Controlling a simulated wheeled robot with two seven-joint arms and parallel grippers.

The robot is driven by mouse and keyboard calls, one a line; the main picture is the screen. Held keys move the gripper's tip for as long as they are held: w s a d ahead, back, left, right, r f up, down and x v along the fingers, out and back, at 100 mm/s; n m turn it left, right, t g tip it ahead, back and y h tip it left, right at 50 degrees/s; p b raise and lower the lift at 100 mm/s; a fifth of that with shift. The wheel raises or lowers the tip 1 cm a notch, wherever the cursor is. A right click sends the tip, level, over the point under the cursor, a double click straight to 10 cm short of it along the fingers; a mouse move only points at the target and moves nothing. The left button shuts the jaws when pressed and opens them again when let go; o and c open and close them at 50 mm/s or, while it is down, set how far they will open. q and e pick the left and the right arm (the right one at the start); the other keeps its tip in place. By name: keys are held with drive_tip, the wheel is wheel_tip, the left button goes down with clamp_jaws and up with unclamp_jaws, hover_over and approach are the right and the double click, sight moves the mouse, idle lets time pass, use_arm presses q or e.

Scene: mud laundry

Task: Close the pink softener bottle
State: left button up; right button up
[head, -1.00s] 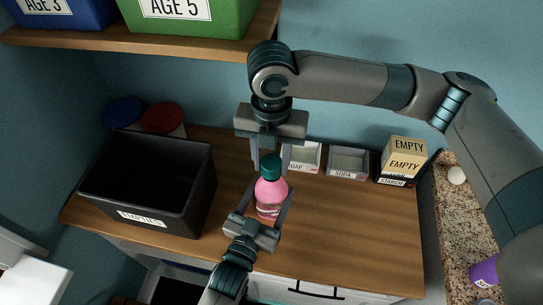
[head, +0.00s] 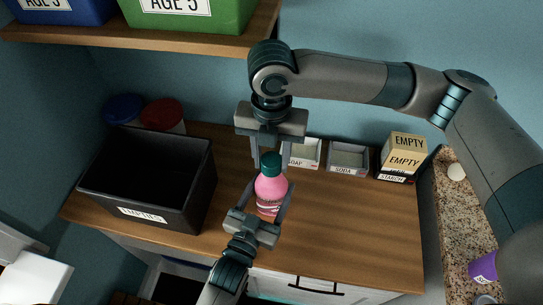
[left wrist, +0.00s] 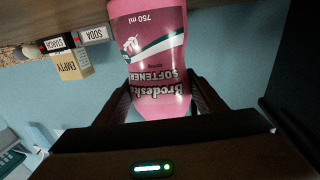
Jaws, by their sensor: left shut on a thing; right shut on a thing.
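The pink softener bottle (head: 270,188) stands upright over the wooden counter in the head view, with a dark green cap (head: 271,162) at its top. The left wrist view shows its labelled body (left wrist: 155,60) close up. My left gripper (head: 268,205) comes from the front and is shut on the bottle's body, one finger on each side. My right gripper (head: 270,160) points down from above and is shut on the cap. How far the cap is seated on the neck cannot be told.
A black bin labelled "EMPTIES" (head: 202,190) stands to the left. Trays labelled soap (head: 304,163) and soda (head: 345,169) and a box marked "EMPTY" (head: 405,150) line the back. The counter (head: 355,225) to the right is clear. A shelf (head: 150,42) hangs above left.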

drive_tip(key=shift+f, duration=0.5)
